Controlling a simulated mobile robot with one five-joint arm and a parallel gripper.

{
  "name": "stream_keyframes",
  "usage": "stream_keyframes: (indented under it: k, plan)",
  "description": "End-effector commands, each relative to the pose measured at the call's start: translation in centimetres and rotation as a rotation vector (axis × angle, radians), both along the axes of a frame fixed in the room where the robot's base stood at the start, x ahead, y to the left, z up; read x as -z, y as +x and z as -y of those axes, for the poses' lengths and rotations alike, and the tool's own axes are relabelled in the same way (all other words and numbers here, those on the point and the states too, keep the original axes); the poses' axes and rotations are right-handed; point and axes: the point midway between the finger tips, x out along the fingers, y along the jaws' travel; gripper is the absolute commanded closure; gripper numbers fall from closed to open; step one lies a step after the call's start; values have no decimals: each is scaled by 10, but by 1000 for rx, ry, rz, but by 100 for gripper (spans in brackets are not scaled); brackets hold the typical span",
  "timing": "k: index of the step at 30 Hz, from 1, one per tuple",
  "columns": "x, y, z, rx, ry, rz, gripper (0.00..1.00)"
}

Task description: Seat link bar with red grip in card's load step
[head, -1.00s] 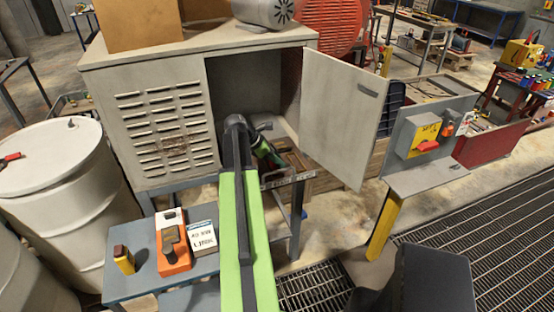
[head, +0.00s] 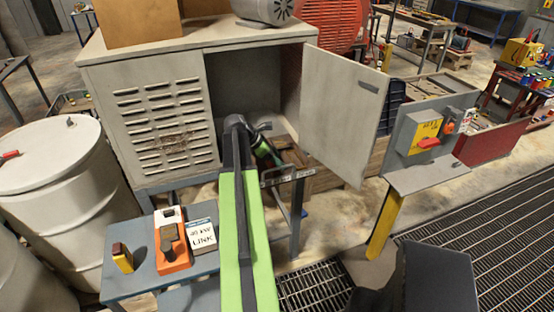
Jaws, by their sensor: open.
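A white card (head: 201,236) lies on the blue table at the lower left. Its print seems to read "40 kW LINK". A rail with small pale labels (head: 285,177) runs below the opening of the grey cabinet; its markings are too small to read. My gripper (head: 273,157) is open at the cabinet's opening, partly hidden behind my arm. I see nothing between its fingers. A small red-ended item (head: 10,154) lies on the white drum at the left. I cannot tell which, if either, is the link bar's grip.
The cabinet door (head: 345,115) stands open right of my gripper. An orange device (head: 171,245) and a yellow block (head: 122,257) stand on the blue table (head: 145,285). A grey panel (head: 400,178) on a yellow post is at the right, with grating beside it.

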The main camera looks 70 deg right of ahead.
Motion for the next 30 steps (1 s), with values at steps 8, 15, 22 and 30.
stream_keyframes:
  k: [8,15,22,30]
  plan:
    - [-37,17,-14,-3,0,0,38]
    - [-93,49,-42,-3,0,0,38]
    - [-129,74,-62,-1,0,0,38]
    - [-137,83,-71,0,0,0,38]
